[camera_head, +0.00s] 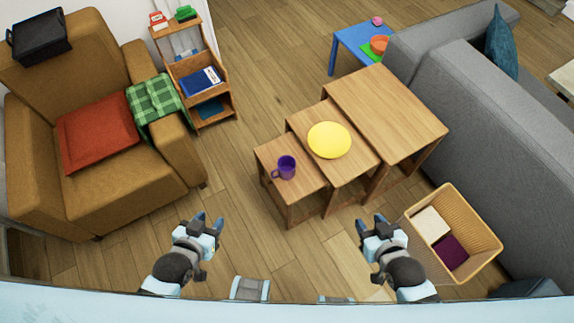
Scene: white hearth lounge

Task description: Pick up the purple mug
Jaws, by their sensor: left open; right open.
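The purple mug (286,166) stands upright on the smallest, lowest of the three nested wooden tables (300,186). Its handle points to the left. My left gripper (208,219) is open and empty, below and left of the mug in the picture, apart from it. My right gripper (370,222) is open and empty, below and right of the mug, also apart from it. Nothing hides the mug.
A yellow plate (329,140) lies on the middle table. A wicker basket (482,229) with cloths stands right of my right gripper, by the grey sofa (462,110). A brown armchair (120,192) is at left. Floor between armchair and tables is clear.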

